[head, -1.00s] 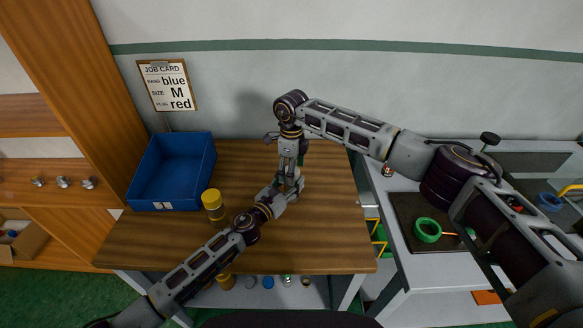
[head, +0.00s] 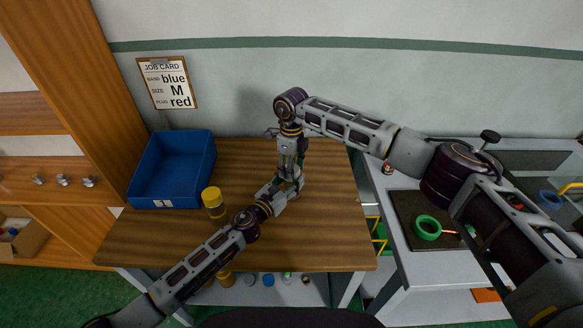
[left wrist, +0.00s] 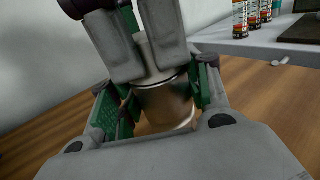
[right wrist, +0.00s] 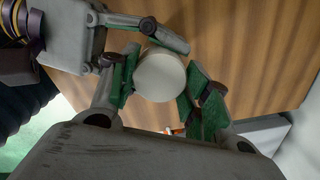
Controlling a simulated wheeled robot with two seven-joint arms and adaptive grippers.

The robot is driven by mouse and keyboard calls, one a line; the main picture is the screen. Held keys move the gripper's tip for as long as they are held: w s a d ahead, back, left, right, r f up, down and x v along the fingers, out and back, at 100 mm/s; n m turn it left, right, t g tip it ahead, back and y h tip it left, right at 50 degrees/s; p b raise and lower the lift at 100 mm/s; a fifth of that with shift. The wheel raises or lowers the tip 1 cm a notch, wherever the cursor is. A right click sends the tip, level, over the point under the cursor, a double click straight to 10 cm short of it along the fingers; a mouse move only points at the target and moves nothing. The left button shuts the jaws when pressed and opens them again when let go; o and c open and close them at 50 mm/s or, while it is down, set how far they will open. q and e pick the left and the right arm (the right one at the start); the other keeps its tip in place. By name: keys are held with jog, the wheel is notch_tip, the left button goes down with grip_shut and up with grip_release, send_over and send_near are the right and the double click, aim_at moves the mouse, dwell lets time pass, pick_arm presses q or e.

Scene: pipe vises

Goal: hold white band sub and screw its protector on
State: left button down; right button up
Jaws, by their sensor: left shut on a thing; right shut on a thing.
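My left gripper (head: 284,190) is shut on the sub, a metallic cylinder (left wrist: 165,103), between its green pads in the left wrist view. A pale ring (left wrist: 182,126) shows near the cylinder's lower end. My right gripper (head: 291,172) reaches down from above and meets the left one over the table. In the right wrist view, my right gripper (right wrist: 160,80) is shut around a pale round piece, the protector (right wrist: 161,74), seen end-on. The right fingers hide most of the joint between the two pieces, so I cannot tell how far they are engaged.
A blue bin (head: 170,172) stands on the wooden table (head: 240,160) at the back left. A yellow-capped bottle (head: 214,201) stands close to my left forearm. A grey bench at right holds a green ring (head: 427,227). A job card (head: 167,83) is on the wall.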

jog(key=shift+w+m, duration=0.1)
jog(key=shift+m, duration=0.5)
jog(key=o, duration=1.1)
jog(key=shift+r, duration=2.3)
jog(key=shift+o, duration=0.7)
